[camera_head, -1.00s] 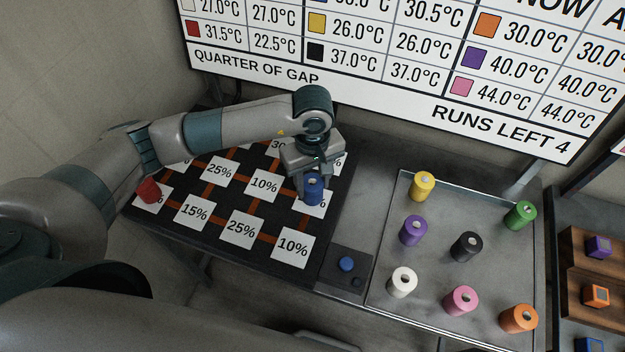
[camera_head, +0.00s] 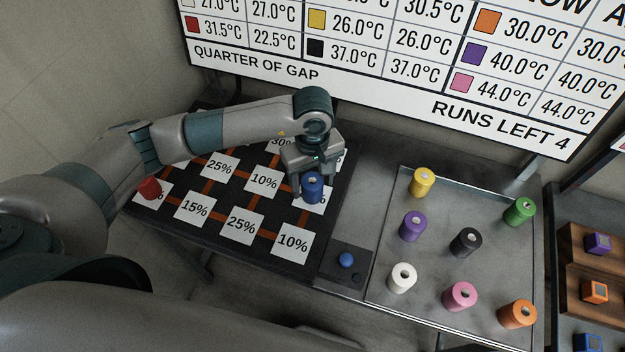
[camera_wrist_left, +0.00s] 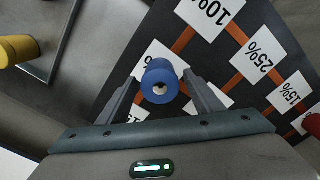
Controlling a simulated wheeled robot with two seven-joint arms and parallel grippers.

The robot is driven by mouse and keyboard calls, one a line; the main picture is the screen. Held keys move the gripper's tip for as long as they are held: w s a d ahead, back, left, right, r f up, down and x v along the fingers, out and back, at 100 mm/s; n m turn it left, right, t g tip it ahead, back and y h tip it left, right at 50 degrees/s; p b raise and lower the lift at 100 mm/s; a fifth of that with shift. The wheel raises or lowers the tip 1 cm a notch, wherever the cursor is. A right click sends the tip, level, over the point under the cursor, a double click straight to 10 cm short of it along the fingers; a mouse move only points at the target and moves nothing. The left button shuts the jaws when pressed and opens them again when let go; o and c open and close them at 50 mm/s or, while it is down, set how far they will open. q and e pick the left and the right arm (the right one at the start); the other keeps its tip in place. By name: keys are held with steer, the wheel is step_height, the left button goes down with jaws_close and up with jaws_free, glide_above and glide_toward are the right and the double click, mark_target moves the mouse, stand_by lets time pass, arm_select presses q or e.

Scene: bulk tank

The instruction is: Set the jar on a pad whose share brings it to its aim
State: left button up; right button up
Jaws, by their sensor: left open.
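The blue jar (camera_head: 312,187) stands upright on a white pad (camera_head: 322,208) at the right side of the dark mat, and the pad's number is mostly hidden. It also shows in the left wrist view (camera_wrist_left: 160,82). My left gripper (camera_head: 309,180) is open, with a finger on either side of the blue jar. In the left wrist view its fingers are spread with the jar between their tips. A red jar (camera_head: 149,189) stands on a pad at the mat's left. Other pads read 25% (camera_head: 219,166), 10% (camera_head: 264,181) and 15% (camera_head: 195,208). My right gripper is not in view.
A tray (camera_head: 437,306) on the right holds several coloured jars, among them a yellow one (camera_head: 422,183). A small box with a blue button (camera_head: 346,260) sits between mat and tray. A board (camera_head: 350,85) behind lists temperatures and reads "RUNS LEFT 4".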

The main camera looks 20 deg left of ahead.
mark_target(313, 180)
arm_select(q)
steer(key=shift+r, duration=0.2)
step_height(313, 180, up, 12)
steer(key=b, duration=0.5)
